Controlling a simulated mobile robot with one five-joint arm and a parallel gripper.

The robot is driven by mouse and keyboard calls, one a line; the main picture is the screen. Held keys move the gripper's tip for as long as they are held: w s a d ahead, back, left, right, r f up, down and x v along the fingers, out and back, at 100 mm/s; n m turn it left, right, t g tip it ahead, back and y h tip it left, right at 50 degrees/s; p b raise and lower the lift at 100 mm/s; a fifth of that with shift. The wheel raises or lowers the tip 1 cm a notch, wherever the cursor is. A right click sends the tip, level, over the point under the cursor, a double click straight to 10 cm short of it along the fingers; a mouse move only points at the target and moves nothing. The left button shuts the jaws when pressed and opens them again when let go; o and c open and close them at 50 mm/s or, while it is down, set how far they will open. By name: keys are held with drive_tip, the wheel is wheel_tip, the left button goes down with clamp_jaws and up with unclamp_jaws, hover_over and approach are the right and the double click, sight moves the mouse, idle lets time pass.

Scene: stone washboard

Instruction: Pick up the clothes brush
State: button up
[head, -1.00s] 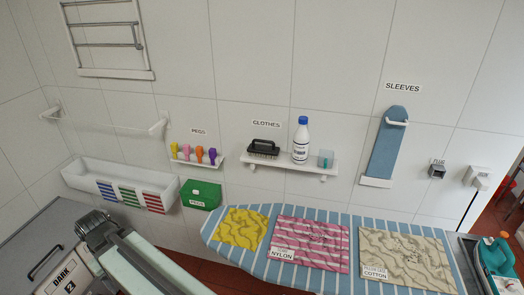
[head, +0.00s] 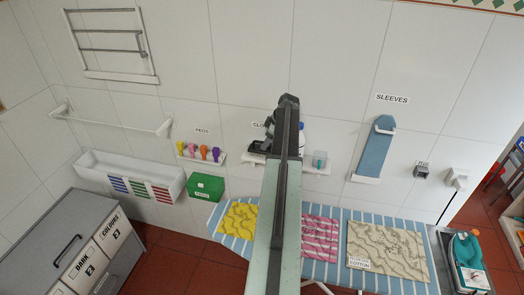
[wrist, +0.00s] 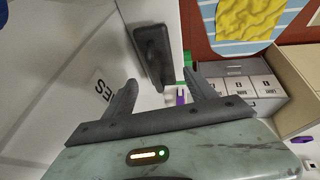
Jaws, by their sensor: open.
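The clothes brush, black with a dark handle, lies on the small white wall shelf (head: 314,172) under the clothes label. In the head view it (head: 257,147) is partly hidden by my arm. In the wrist view the brush (wrist: 152,48) shows just beyond my fingertips, roughly in line with the gap between them. My gripper (wrist: 160,82) is open and empty, apart from the brush. In the head view my gripper (head: 269,128) is in front of the shelf, close to the brush; its fingers are hard to make out.
A white bottle with a blue cap (head: 301,138) stands right of the brush, mostly behind my arm. A clear cup (head: 320,159) stands at the shelf's right end. Coloured pegs (head: 204,152) sit on a shelf to the left. The striped ironing board (head: 335,225) lies below.

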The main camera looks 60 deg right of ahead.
drive_tip(key=shift+b+x, duration=1.25)
drive_tip(key=shift+x, duration=0.2)
drive_tip(key=b+x, duration=0.5)
drive_tip(key=shift+s+f, duration=0.1)
drive_tip(key=shift+f, duration=0.1)
drive_tip(key=shift+r, duration=0.2)
drive_tip(key=c, duration=1.2)
wheel_tip(320, 180, up, 8)
drive_tip(key=p, duration=0.8)
drive_tip(key=shift+a+f, duration=0.15)
drive_tip(key=shift+f, duration=0.05)
drive_tip(key=shift+c, duration=0.2)
drive_tip(key=s+a, duration=0.3)
drive_tip(key=a, duration=0.6)
drive_tip(key=s+a, duration=0.3)
drive_tip(key=a, duration=0.6)
drive_tip(key=shift+a+f+b, duration=0.3)
drive_tip(key=shift+a+f, duration=0.05)
